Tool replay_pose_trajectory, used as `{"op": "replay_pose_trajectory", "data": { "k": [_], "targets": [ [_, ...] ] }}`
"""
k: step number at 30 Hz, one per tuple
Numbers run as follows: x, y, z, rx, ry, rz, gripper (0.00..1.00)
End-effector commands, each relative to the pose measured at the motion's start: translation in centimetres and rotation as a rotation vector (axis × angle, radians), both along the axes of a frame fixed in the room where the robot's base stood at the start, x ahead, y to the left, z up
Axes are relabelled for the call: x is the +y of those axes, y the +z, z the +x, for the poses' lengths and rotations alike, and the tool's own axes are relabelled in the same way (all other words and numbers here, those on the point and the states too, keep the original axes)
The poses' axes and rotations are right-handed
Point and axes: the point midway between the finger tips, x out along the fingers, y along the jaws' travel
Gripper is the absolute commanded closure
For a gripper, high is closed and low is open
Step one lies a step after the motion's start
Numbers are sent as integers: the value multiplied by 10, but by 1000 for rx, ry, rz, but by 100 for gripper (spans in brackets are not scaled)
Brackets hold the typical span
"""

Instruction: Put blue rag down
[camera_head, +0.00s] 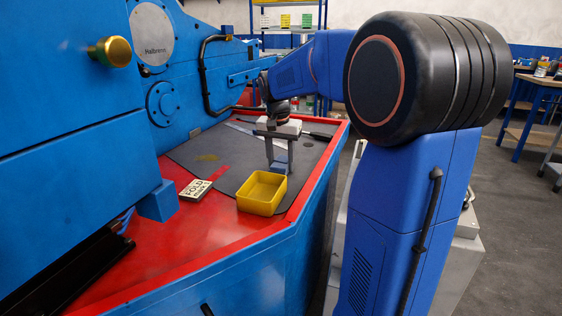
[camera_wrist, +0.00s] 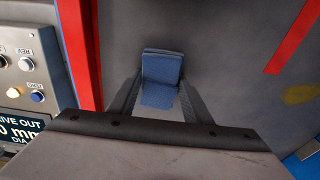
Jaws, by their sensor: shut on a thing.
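The blue rag (camera_wrist: 161,72) is a folded, dull blue cloth between the two fingers of my gripper in the wrist view. My gripper (camera_wrist: 158,98) is shut on it, over the dark grey mat (camera_wrist: 225,60). In the head view my gripper (camera_head: 280,168) points down over the mat, just behind the yellow bin as seen from there. I cannot make out the rag clearly in the head view. Whether the rag touches the mat or hangs a little above it, I cannot tell.
An open, empty-looking yellow bin (camera_head: 262,192) stands at the mat's near edge. The blue machine (camera_head: 75,150) rises at left. A button panel (camera_wrist: 25,75) lies beyond the red edge (camera_wrist: 80,50).

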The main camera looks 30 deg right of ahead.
Motion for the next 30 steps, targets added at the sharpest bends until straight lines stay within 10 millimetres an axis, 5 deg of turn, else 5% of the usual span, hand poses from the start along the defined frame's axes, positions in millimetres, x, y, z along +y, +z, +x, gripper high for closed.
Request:
{"op": "replay_pose_trajectory", "data": {
  "k": [2,3,5,21,30],
  "targets": [
    [0,-5,-1,5,0,2,80],
    [0,-6,-1,5,0,2,51],
    [0,-6,-1,7,0,2,37],
    [-1,-7,-2,17,-2,4,37],
    [4,40,-4,6,-1,2,37]
  ]
}}
